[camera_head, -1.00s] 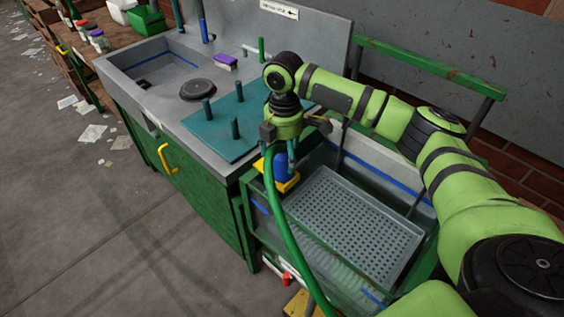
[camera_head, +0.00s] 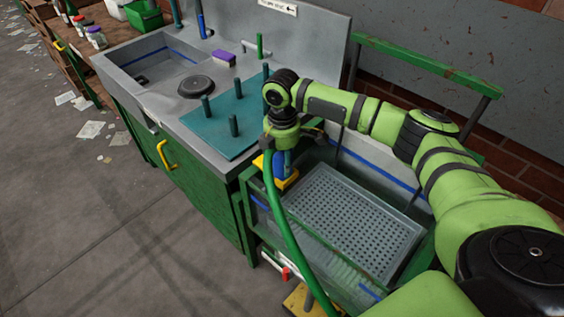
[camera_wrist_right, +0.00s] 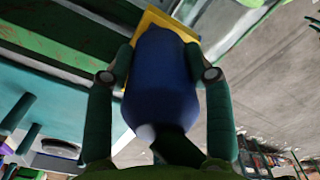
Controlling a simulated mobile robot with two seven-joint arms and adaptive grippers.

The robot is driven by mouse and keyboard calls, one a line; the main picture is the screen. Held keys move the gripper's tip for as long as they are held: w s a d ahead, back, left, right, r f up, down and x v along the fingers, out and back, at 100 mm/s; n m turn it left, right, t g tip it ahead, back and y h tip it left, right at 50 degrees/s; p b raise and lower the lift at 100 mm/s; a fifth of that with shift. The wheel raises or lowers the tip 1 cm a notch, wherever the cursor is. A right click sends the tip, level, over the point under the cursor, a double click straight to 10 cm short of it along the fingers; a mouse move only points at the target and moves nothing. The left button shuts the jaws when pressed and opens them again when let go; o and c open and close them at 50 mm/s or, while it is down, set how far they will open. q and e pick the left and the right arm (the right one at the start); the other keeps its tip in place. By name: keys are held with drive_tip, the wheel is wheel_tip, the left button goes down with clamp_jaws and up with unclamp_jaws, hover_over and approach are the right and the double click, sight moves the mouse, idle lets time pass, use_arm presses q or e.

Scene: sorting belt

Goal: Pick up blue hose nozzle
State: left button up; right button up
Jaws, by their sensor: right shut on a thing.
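The blue hose nozzle (camera_head: 279,168) stands in a yellow holder (camera_head: 291,182) at the left rim of the glass-sided tank. A green hose (camera_head: 281,214) runs from it down to the floor side. My right gripper (camera_head: 281,156) points down over the nozzle. In the right wrist view the blue nozzle body (camera_wrist_right: 160,90) is between the two dark green fingers (camera_wrist_right: 158,68), which are shut on it from both sides. The yellow holder (camera_wrist_right: 186,31) shows just beyond it. The nozzle's lower end is hidden by the holder. My left gripper is not in view.
A perforated grey tray (camera_head: 355,222) lies in the tank to the right. A teal peg board (camera_head: 222,128), a dark round drain cover (camera_head: 196,86) and a purple-topped brush (camera_head: 223,57) lie on the sink counter. A green rail (camera_head: 425,62) runs behind.

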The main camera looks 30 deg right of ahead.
wheel_tip(320, 180, up, 10)
drive_tip(key=shift+b, duration=1)
drive_tip(key=o, duration=0.4)
